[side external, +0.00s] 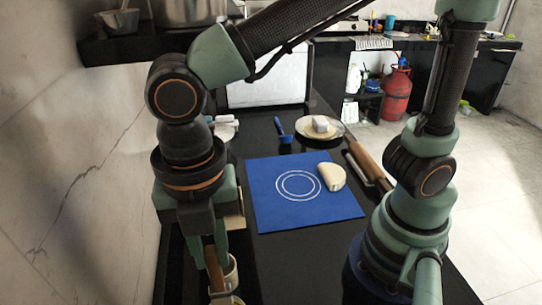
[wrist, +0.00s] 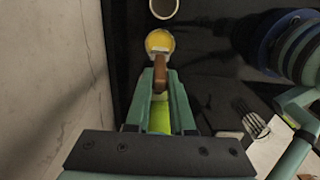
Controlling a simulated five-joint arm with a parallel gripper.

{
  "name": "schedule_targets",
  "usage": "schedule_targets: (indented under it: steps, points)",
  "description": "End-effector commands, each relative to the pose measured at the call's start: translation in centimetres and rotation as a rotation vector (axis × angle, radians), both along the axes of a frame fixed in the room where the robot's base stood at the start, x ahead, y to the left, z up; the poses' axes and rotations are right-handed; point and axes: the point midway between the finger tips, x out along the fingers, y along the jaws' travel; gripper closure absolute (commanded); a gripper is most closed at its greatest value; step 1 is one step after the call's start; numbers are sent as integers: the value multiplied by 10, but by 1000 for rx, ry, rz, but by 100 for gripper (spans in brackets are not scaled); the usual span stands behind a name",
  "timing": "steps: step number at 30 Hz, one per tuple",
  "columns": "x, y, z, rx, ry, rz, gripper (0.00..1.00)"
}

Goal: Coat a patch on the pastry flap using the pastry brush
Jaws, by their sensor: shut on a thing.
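My gripper (side external: 209,262) points down at the lower left in the side view. In the wrist view its fingers (wrist: 162,82) are shut on the brown wooden handle of the pastry brush (wrist: 160,70). The brush's pale head reaches over the round container of yellow liquid (wrist: 151,40); I cannot tell whether it touches the liquid. In the side view the brush handle (side external: 213,268) shows between the fingers, and its head is hidden. The pastry flap (side external: 331,177), a cream folded half-round, lies at the right of the blue mat (side external: 275,217), well away from my gripper.
A pale cup (side external: 232,272) stands close beside my gripper. A rolling pin (side external: 364,160) lies right of the mat. A blue scoop (side external: 284,131) and a plate with a pale block (side external: 333,136) are behind it. A wall bounds the left. The mat's printed rings are uncovered.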

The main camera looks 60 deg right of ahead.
Motion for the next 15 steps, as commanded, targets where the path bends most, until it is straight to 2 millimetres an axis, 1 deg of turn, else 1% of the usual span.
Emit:
schedule_targets:
  steps: [3,11,15]
  points:
    - [0,0,-6,0,0,0,100]
    - [0,0,-6,1,-1,0,100]
    - [0,0,-10,-1,1,0,100]
